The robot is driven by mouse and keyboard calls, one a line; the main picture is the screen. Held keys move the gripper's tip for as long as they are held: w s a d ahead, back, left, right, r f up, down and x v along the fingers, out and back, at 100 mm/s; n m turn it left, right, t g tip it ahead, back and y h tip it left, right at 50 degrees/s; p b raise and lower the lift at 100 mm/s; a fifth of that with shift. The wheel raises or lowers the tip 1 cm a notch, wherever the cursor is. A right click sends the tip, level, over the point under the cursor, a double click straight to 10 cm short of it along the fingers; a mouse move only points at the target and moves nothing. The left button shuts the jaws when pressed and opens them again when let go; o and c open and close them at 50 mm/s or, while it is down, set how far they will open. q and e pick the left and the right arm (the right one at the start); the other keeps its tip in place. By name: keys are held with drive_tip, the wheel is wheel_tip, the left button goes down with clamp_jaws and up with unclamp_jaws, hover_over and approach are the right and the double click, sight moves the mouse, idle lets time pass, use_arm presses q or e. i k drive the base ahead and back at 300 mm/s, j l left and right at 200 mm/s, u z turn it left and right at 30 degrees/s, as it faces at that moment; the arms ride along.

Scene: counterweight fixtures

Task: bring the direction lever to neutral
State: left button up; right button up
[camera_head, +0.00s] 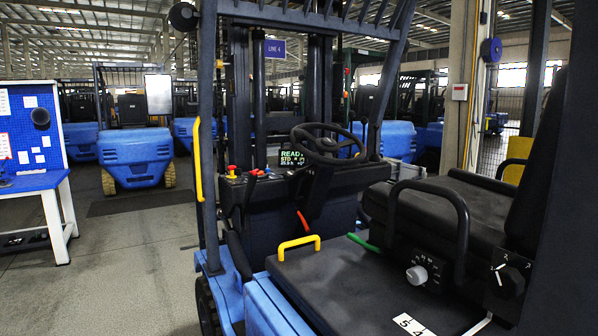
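A blue and black forklift fills the middle and right of the view, with a black steering wheel (328,144) on its console. A red lever (303,221) slants below the wheel, by the column. Small levers with red and yellow tops (255,172) stand on the dash left of the wheel. A green handle (362,242) lies beside the seat base. I cannot tell which of these is the direction lever, nor its position. A lit display (292,158) behind the wheel reads "READ…", partly hidden by the wheel. Neither of my grippers is in view.
A yellow handle (298,246) sits on the black cover, and a yellow grab bar (197,160) on the front post. The black seat (440,205) and its armrest hoop stand at right. A blue-topped workbench (35,182) is at left. Open floor (130,265) lies between.

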sight(288, 176)
drive_tip(key=z, duration=0.25)
drive_tip(key=i+j+z, duration=0.15)
drive_tip(key=j+z, duration=0.15)
drive_tip(key=z, duration=0.15)
drive_tip(key=j+z, duration=0.45)
drive_tip(key=i+j+z, duration=0.1)
drive_tip(key=j+z, duration=0.2)
drive_tip(key=z, duration=0.2)
